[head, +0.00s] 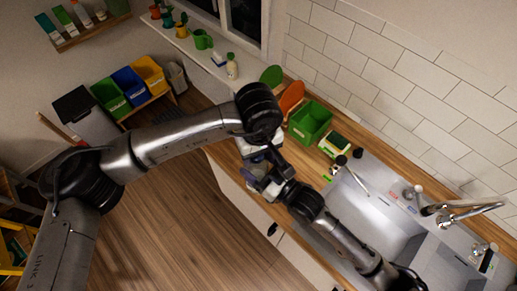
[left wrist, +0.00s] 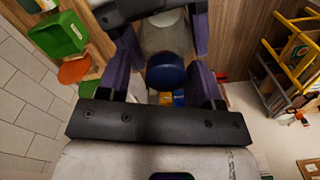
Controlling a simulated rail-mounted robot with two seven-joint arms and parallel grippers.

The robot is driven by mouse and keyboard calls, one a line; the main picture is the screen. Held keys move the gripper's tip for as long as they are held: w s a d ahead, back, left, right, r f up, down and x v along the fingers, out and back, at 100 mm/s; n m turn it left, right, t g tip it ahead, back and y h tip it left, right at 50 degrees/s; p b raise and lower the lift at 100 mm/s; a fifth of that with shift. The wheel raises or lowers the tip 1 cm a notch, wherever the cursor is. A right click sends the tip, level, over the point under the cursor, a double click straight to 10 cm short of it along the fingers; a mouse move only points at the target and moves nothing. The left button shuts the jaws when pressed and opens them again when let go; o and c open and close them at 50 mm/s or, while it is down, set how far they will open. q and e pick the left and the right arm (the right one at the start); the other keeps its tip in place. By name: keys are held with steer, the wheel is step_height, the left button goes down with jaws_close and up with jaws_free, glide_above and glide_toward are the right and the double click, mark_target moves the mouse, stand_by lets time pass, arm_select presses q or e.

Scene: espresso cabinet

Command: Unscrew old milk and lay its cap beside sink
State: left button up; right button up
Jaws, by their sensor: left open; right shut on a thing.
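The milk bottle shows in the left wrist view as a pale, blurred body (left wrist: 168,38) topped by a round dark blue cap (left wrist: 165,72). My left gripper (left wrist: 164,88) is open, with its purple fingers on either side of the cap; I cannot tell whether they touch it. My right gripper (left wrist: 163,30) is shut on the bottle below the cap. In the head view both grippers meet above the counter's front edge, the left (head: 256,165) partly covered by its arm; the bottle is mostly hidden there. The grey sink (head: 378,228) lies to the right.
A wooden counter (head: 318,174) runs along the tiled wall.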

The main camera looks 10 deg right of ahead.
arm_select(q)
steer(key=shift+c, duration=0.3)
steer(key=shift+d, duration=0.1)
steer(key=c, duration=0.9)
steer(key=shift+o, duration=0.2)
steer(key=shift+r, duration=0.2)
steer(key=shift+r, duration=0.9)
